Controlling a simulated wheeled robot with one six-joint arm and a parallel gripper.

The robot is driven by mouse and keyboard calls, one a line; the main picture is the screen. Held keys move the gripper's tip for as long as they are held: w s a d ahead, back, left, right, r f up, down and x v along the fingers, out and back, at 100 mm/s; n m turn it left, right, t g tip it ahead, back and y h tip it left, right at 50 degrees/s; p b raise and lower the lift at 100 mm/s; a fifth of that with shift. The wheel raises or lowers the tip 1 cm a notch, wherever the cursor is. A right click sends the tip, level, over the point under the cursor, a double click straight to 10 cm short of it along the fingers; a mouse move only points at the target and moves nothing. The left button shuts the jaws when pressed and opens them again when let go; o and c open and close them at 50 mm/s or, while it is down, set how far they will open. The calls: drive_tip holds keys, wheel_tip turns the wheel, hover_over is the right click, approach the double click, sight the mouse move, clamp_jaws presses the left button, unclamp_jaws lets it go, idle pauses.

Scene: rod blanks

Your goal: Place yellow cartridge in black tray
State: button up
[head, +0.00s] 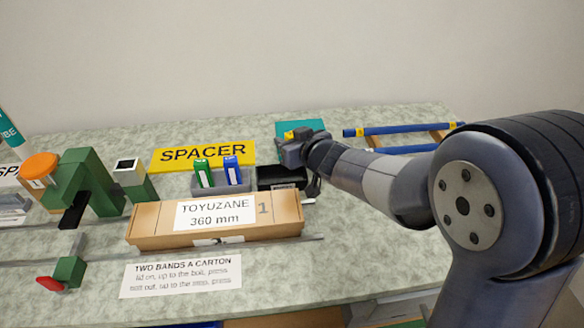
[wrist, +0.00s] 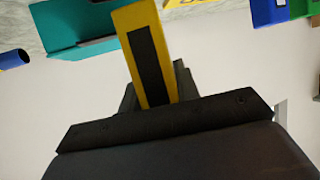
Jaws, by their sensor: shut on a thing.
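The yellow cartridge (wrist: 145,50) has a black stripe down its face and stands between my gripper's jaws in the wrist view. My gripper (head: 296,146) is shut on it, and a small yellow part of the cartridge (head: 289,135) shows at the jaws in the head view. The black tray (head: 281,175) sits on the bench just right of the grey tray, behind the right end of the long carton. My gripper is above and slightly behind the black tray in the picture. The tray's inside is dark, and I cannot tell what is in it.
A grey tray (head: 205,190) holds a green (head: 203,172) and a blue (head: 232,170) cartridge. A long carton (head: 160,225) lies in front. A teal tray (head: 300,126) is behind my gripper. Blue rods (head: 400,129) rest on a rack at right. A yellow SPACER sign (head: 200,155) lies behind.

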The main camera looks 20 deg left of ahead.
drive_tip(key=shift+f+b, duration=1.3)
drive_tip(key=shift+f, duration=1.55)
drive_tip(key=shift+f, duration=0.15)
drive_tip(key=o, duration=0.7)
drive_tip(key=shift+r, duration=0.25)
drive_tip(key=p+v, duration=0.2)
drive_tip(key=v, duration=1)
